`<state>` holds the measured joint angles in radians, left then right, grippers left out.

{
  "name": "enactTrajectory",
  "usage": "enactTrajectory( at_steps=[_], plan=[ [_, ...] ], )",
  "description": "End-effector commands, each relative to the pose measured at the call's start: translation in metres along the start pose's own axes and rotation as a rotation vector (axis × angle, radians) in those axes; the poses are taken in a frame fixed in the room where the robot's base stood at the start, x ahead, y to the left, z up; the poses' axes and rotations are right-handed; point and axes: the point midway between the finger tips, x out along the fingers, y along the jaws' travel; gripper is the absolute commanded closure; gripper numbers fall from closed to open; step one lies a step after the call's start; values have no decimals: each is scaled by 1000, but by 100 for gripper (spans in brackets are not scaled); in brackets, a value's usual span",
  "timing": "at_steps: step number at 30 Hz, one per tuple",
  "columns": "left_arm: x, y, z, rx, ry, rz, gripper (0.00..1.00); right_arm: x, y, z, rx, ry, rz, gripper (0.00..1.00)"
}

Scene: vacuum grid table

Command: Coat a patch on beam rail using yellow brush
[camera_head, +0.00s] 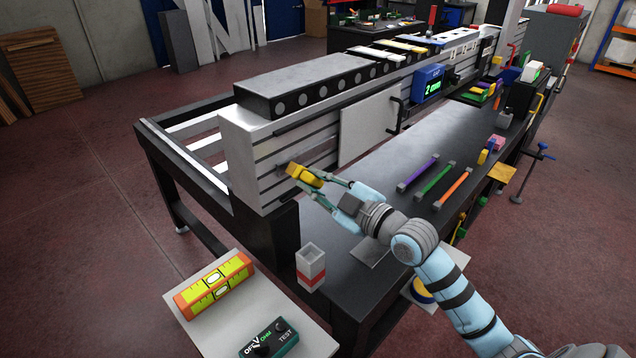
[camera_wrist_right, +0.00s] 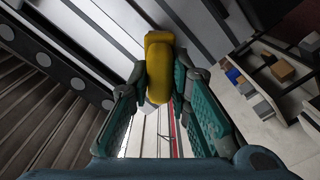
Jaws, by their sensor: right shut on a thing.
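The yellow brush (camera_head: 304,175) is in my right gripper (camera_head: 322,182), whose fingers are shut on it. The brush also shows between the fingertips in the right wrist view (camera_wrist_right: 159,62). The beam rail (camera_head: 262,165) is the long grey slotted beam along the back of the table. In the head view the brush's far end is at the rail's front face near its left end. I cannot tell whether it touches. A small dark patch shows on the face beside the brush tip. My left gripper is not in view.
A white panel (camera_head: 368,127) stands on the rail's face right of the brush. A white-and-red cup (camera_head: 310,267) stands at the table's near corner. Purple, green and orange bars (camera_head: 435,179) lie on the dark table (camera_head: 385,205). A level (camera_head: 214,285) and a tester (camera_head: 270,341) lie on a side board.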

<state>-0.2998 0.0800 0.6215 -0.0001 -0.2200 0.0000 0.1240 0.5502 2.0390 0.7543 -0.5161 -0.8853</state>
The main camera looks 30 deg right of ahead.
Motion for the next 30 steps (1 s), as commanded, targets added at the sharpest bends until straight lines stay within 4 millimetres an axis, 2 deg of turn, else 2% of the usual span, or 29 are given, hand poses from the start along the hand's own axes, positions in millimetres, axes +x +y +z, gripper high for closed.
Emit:
enactTrajectory(
  at_steps=[30],
  plan=[
    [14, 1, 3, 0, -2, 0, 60, 19, 0, 1, 0, 0, 2, 100]
  ],
)
